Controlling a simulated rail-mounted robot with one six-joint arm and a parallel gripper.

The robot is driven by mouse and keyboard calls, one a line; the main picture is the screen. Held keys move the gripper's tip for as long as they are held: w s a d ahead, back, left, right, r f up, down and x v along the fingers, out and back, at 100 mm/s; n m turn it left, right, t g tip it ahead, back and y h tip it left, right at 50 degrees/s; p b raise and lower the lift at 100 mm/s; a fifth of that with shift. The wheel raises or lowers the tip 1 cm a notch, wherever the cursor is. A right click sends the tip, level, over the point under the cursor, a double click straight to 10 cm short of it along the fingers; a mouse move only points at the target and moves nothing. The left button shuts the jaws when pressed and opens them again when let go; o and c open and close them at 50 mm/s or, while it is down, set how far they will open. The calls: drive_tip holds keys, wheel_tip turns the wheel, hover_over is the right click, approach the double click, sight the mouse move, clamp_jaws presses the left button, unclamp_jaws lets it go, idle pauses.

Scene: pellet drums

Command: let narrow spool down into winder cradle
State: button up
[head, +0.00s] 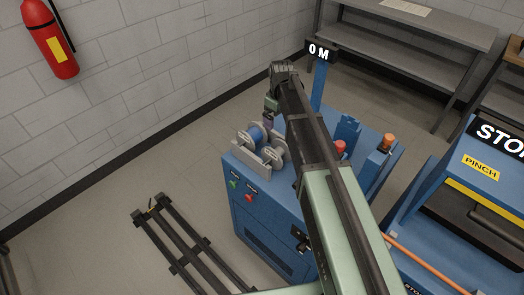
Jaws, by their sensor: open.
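The spool (257,134), with grey flanges and a blue winding, sits upright in the grey winder cradle (247,161) on top of a blue cabinet. My gripper (269,119) is open at the end of the arm, small in the head view, just behind and above the spool's right side. Its fingers are partly hidden, and I cannot tell whether they touch the spool. The lower part of the spool is hidden by the cradle walls.
The blue cabinet (262,212) carries a red button (340,147), an orange-topped post (388,140) and a "0 M" sign (319,51). A dark rail frame (189,247) lies on the floor at left. A blue "STOP" machine (455,195) stands at right.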

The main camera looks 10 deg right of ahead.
drive_tip(key=b, duration=0.5)
hover_over(277, 150)
wheel_tip(277, 150, down, 6)
wheel_tip(277, 150, down, 11)
drive_tip(key=b, duration=1)
drive_tip(key=shift+s+r, duration=0.1)
drive_tip(key=shift+r, duration=0.3)
drive_tip(key=shift+c, duration=0.2)
drive_tip(key=c, duration=1)
drive_tip(key=shift+p, duration=0.3)
wheel_tip(277, 150, up, 20)
drive_tip(key=p, duration=2)
drive_tip(key=shift+r, duration=0.2)
